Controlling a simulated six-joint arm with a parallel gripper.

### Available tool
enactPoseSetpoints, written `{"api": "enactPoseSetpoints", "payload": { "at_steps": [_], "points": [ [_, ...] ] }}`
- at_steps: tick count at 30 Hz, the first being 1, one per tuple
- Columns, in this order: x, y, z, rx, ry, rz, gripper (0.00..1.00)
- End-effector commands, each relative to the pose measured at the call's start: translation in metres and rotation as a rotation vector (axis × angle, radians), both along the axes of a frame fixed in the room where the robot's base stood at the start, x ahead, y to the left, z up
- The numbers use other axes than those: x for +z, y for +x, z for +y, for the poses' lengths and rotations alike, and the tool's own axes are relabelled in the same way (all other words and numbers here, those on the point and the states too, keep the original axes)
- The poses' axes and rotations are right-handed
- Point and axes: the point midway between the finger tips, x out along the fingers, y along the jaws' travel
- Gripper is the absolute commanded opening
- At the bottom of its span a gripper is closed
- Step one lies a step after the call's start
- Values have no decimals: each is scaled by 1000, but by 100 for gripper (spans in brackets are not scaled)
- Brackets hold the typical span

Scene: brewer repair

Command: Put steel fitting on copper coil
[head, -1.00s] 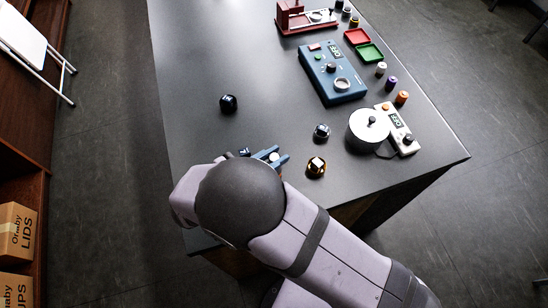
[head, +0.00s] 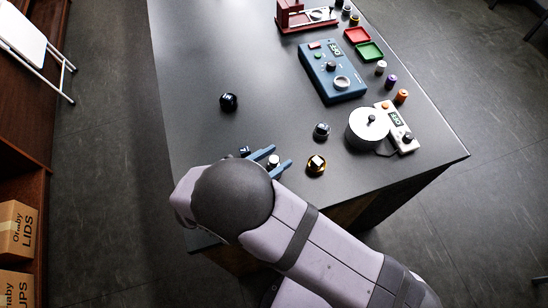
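My gripper (head: 272,160) is low over the near left part of the table. Its two blue fingers are spread apart. A small pale, steel-looking piece (head: 273,160), likely the steel fitting, is between them, with gaps on its sides. What is under it is hard to see. To the right of the gripper stands a copper-gold ringed part (head: 316,170) with a dark body and a pale blocky top, probably the copper coil. It is apart from the fingers.
A dark knob-like part (head: 321,131) and a black one (head: 228,102) stand nearby. A small dark piece (head: 245,152) lies left of the fingers. A steel pot (head: 366,130) and a blue control box (head: 332,72) stand to the right. The table's left middle is mostly clear.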

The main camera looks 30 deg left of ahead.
Motion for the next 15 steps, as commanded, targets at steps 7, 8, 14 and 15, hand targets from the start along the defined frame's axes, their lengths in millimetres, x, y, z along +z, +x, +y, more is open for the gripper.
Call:
{"api": "enactPoseSetpoints", "payload": {
  "at_steps": [7, 8, 14, 15],
  "points": [
    [4, -8, 4, 2, 2, 0, 39],
    [5, -11, 5, 3, 3, 0, 39],
    [14, -39, 15, 5, 5, -1, 39],
    [16, -46, 17, 5, 4, 1, 39]
  ]
}}
